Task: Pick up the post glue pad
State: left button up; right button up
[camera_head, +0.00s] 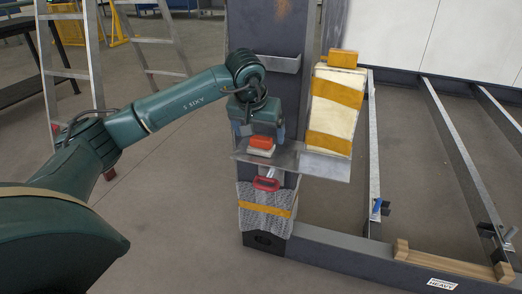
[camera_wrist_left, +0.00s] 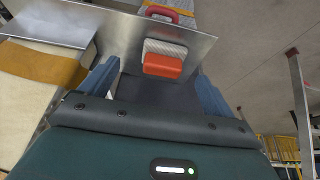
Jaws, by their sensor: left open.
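The post glue pad, a small block with an orange-red top and a pale base, sits on a metal shelf (camera_head: 317,166) fixed to the dark post (camera_head: 284,50). It shows in the head view (camera_head: 261,145) and the left wrist view (camera_wrist_left: 163,62). My left gripper (camera_head: 258,135) is open just above and behind the pad, its blue-grey fingers to either side. In the left wrist view the fingers (camera_wrist_left: 155,85) are apart with nothing between their tips, and the pad lies just beyond them. My right gripper is not in view.
A cream padded bundle with yellow bands (camera_head: 335,108) stands on the shelf's right side, close to the gripper. A red-handled tool (camera_head: 266,184) hangs below the shelf, above a wrapped band (camera_head: 266,207) on the post. A ladder (camera_head: 70,75) stands at the left.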

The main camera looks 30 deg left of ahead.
aim_at(259, 140)
pick_arm(q)
jog(key=x, duration=0.1)
jog(key=b+x, duration=0.1)
jog(key=x, duration=0.1)
jog(key=b+x, duration=0.1)
jog(key=x, duration=0.1)
jog(key=shift+w+a, duration=0.1)
jog(key=shift+a, duration=0.3)
jog(key=shift+w+f, duration=0.2)
jog(key=shift+f, duration=0.1)
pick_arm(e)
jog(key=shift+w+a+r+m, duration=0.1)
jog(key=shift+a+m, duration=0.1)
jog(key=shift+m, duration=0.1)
pick_arm(q)
jog(key=shift+c, duration=0.4)
